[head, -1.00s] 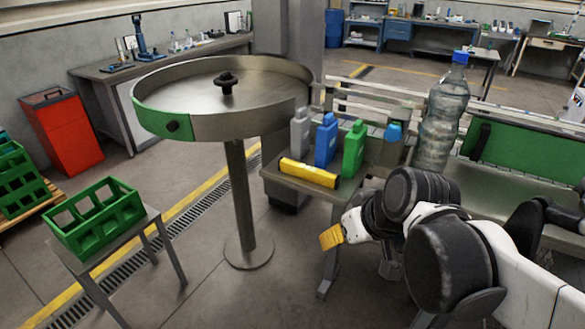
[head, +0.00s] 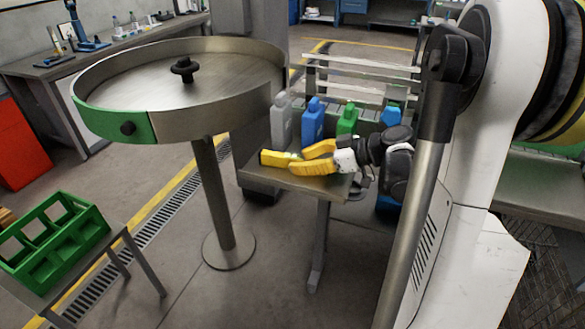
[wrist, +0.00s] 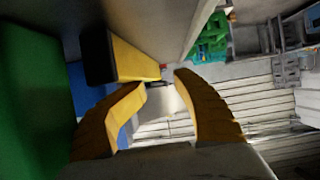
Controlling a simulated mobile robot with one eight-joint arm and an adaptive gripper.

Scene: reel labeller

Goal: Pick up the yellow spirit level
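The yellow spirit level (head: 273,158) lies on a small side table (head: 318,186), in front of a row of bottles. Its right part is hidden behind my gripper in the head view. In the wrist view the spirit level (wrist: 135,60) shows its yellow body and a black end, just beyond my left fingertip. My gripper (head: 298,160) has yellow fingers and is at the level's right part, close to the table top. In the wrist view my gripper (wrist: 162,80) is open, with a clear gap between the fingertips. Whether a finger touches the level I cannot tell.
A grey bottle (head: 281,122), a blue bottle (head: 312,124) and a green bottle (head: 346,121) stand close behind the level. A large round metal turntable (head: 140,84) is at the left. A green crate (head: 52,240) sits on a stand at lower left.

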